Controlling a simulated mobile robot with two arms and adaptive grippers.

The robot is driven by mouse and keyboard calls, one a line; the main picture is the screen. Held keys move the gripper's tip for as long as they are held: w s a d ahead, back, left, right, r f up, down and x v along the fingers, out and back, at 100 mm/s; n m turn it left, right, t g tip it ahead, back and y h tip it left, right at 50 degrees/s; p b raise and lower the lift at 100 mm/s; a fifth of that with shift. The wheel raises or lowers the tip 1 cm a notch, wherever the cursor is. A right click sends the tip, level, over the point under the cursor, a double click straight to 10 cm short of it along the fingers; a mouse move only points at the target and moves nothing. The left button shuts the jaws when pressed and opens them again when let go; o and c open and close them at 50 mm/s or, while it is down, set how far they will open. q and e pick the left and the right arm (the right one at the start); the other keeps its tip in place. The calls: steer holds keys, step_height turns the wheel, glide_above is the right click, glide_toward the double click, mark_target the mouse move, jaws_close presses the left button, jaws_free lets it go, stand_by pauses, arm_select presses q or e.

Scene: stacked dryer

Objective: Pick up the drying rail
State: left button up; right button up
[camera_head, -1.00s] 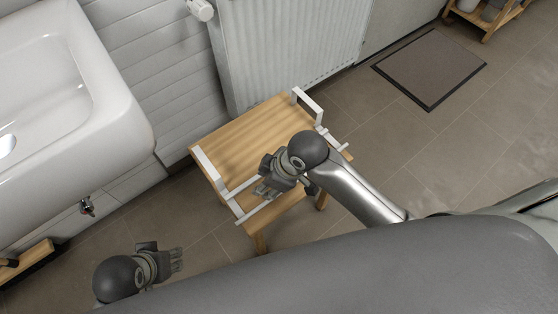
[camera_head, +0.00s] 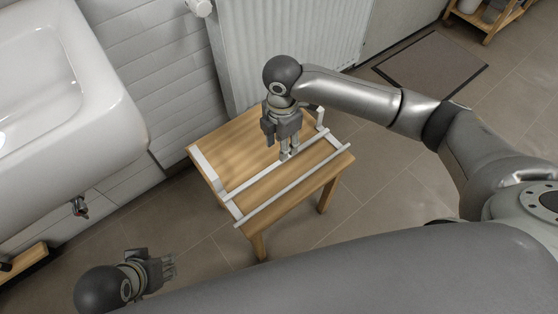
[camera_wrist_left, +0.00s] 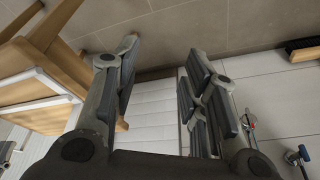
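The drying rail (camera_head: 294,185) is a white frame with two long parallel bars and raised end brackets. It lies on a wooden stool (camera_head: 240,137). My right gripper (camera_head: 289,155) points down from above, its fingertips at the inner bar, right of the bar's middle. I cannot tell whether its fingers are closed on the bar. My left gripper (camera_head: 168,268) is low at the lower left, apart from the stool and rail. In the left wrist view my left gripper (camera_wrist_left: 165,80) is open and empty, with part of the rail (camera_wrist_left: 35,105) and stool (camera_wrist_left: 60,55) at the left.
A white sink (camera_head: 70,95) is at the left and a radiator (camera_head: 275,50) stands behind the stool. A dark mat (camera_head: 430,68) lies on the tiled floor at the upper right, near a wooden shelf (camera_head: 487,18). The floor right of the stool is clear.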

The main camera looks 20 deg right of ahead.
mark_target(279, 162)
step_height(279, 162, down, 3)
steer(key=shift+r+b, duration=0.1)
steer(key=shift+b, duration=0.2)
steer(key=f, duration=0.1)
steer(key=f+b, duration=0.1)
steer(key=f, duration=0.1)
steer(key=f+b, duration=0.1)
steer(key=f, duration=0.1)
steer(key=shift+a, duration=0.35)
steer(key=shift+f, duration=0.1)
arm_select(q)
steer(key=w+d+r+t+h, duration=0.1)
steer(key=w+d+r+t, duration=0.1)
steer(key=w, duration=0.4)
steer(key=w+d+r+t+h, duration=0.1)
steer(key=w+d+r+t, duration=0.1)
steer(key=w+t, duration=0.3)
steer(key=shift+w+d+r+t, duration=0.15)
steer(key=shift+w+r+t, duration=0.15)
steer(key=shift+w+r, duration=0.55)
arm_select(e)
jaws_close()
